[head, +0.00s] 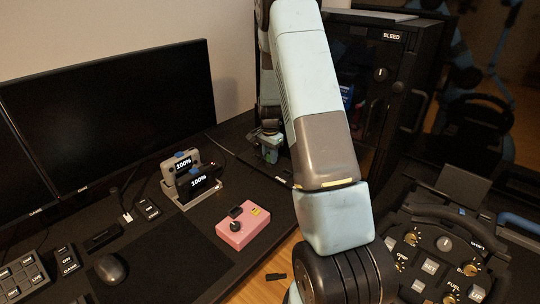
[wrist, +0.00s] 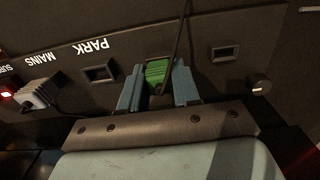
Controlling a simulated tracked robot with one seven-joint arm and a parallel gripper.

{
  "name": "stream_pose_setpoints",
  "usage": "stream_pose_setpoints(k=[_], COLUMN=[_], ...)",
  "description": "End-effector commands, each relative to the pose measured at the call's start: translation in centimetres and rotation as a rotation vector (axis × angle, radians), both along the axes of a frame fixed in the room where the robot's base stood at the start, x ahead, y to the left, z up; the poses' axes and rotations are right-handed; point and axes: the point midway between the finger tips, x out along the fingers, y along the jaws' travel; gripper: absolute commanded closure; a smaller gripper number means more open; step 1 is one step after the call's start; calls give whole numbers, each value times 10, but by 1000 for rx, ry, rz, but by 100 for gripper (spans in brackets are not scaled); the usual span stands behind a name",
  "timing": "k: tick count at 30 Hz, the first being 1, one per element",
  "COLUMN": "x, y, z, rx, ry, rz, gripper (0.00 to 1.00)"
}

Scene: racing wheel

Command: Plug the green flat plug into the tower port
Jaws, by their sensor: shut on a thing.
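The green flat plug (wrist: 157,73) sits between the two blue fingers of my gripper (wrist: 158,84) in the wrist view, with a dark cable running up from it. My gripper is shut on it, close in front of a dark panel (wrist: 130,25). Whether the plug touches the panel or sits in a slot is hidden. A rectangular port (wrist: 100,74) by the upside-down word PARK is left of the plug, and another port (wrist: 224,53) is to its right. In the head view my gripper (head: 270,150) is small, beside the black tower (head: 385,85), partly behind my arm.
A grey plug (wrist: 42,92) with a cable sits at MAINS, left of PARK. A round knob (wrist: 261,85) is at the right. On the desk are a pink box (head: 242,228), a charging stand (head: 190,190), monitors (head: 120,120) and a mouse (head: 110,268).

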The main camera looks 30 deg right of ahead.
Motion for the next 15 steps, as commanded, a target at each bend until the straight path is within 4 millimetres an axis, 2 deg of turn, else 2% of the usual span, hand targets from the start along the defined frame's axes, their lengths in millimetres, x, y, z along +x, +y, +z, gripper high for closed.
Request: stream_pose_setpoints(k=[12,13,15], x=[0,0,0], y=[0,0,0], z=[-9,-8,-8], rx=[0,0,0], ry=[0,0,0], rz=[0,0,0], gripper=[98,66,59])
